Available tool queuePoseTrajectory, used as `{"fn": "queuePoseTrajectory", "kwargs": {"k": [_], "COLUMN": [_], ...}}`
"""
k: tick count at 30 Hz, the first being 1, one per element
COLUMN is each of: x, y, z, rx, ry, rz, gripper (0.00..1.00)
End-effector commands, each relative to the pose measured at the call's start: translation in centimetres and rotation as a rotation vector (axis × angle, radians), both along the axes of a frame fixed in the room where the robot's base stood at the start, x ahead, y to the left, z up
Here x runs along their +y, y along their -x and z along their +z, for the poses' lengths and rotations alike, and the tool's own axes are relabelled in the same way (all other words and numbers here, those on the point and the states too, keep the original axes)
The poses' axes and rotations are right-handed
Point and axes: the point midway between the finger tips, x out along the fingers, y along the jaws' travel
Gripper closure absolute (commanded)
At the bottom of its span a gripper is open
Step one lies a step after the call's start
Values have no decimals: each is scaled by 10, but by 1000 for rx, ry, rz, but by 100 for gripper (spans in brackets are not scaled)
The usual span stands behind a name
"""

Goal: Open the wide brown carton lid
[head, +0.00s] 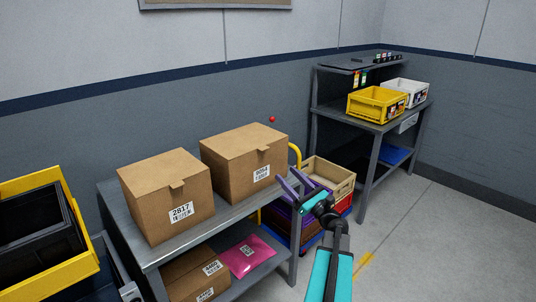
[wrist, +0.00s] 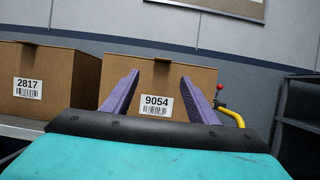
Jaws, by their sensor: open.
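Two closed brown cartons stand on the grey table. The wider carton (head: 245,160), labelled 9054, is on the right, and its lid (head: 242,141) lies flat and shut with a small tab at the front edge. It also shows straight ahead in the wrist view (wrist: 160,66). The other carton (head: 168,196), labelled 2817, is on the left. My gripper (head: 288,178) is open and empty, in front and to the right of the wider carton. In the wrist view its purple fingers (wrist: 160,77) frame that carton's label; I see no contact.
A lower shelf holds another carton (head: 193,276) and a pink packet (head: 247,257). A beige crate (head: 330,172) is stacked right of the table. A yellow lever with a red knob (wrist: 220,88) stands behind. A bench with a yellow bin (head: 376,104) is farther right. Open floor lies right.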

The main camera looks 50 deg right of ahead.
Motion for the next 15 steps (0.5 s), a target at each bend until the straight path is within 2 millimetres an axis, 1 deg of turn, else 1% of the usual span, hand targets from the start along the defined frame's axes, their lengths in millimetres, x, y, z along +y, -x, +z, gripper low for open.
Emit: {"fn": "queuePoseTrajectory", "kwargs": {"k": [8,11,15], "x": [-12,-14,-17], "y": [9,8,-1], "z": [1,3,8], "rx": [0,0,-1], "ry": [0,0,0], "rz": [-19,-23,-26], "gripper": [47,47,47]}}
